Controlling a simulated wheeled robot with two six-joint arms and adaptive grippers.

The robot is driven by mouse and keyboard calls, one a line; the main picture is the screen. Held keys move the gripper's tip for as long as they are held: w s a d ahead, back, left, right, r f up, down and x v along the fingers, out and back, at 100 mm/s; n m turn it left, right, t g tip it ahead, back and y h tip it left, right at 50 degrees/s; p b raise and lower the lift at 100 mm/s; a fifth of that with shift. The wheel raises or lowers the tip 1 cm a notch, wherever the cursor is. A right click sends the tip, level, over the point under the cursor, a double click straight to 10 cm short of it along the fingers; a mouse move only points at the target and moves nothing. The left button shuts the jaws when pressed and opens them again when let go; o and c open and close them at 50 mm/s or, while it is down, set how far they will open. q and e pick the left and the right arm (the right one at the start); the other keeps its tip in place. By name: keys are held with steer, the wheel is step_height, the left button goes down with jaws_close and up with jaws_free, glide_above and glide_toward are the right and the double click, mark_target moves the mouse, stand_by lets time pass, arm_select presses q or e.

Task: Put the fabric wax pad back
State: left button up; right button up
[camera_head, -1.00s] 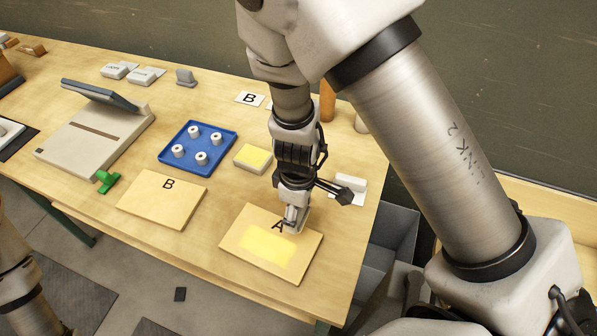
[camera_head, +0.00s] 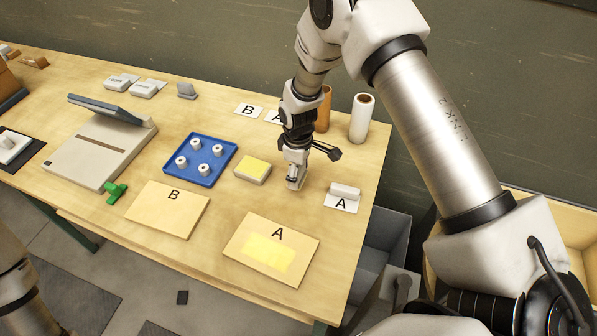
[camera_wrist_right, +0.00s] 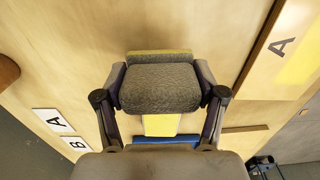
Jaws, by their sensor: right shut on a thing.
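My right gripper (camera_head: 295,182) is shut on a grey fabric pad (camera_wrist_right: 160,88), which shows between the two fingers in the wrist view. A yellowish strip shows along the pad's far edge. In the head view the gripper hides most of the pad. It is over the table, right of a yellow-topped block (camera_head: 253,169) and left of a card marked A with a white block (camera_head: 345,190) on it. Board A (camera_head: 297,270) lies in front, with a bright yellow patch on it. My left gripper is not in view.
A blue tray (camera_head: 168,173) with several white pegs stands left of the yellow-topped block. Board B (camera_head: 150,220) lies in front of it. An orange roll (camera_head: 324,110) and a white roll (camera_head: 361,120) stand at the back right. Bare table surrounds board A.

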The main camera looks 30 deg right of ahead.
mark_target(299, 177)
steer(key=shift+w+d, duration=0.4)
steer(key=shift+w, duration=0.15)
step_height(299, 177, down, 3)
steer(key=shift+s+a+r+p, duration=0.15)
steer(key=shift+p, duration=0.7)
steer(key=shift+f, duration=0.45)
steer(key=shift+f, duration=0.1)
steer(key=o, duration=1)
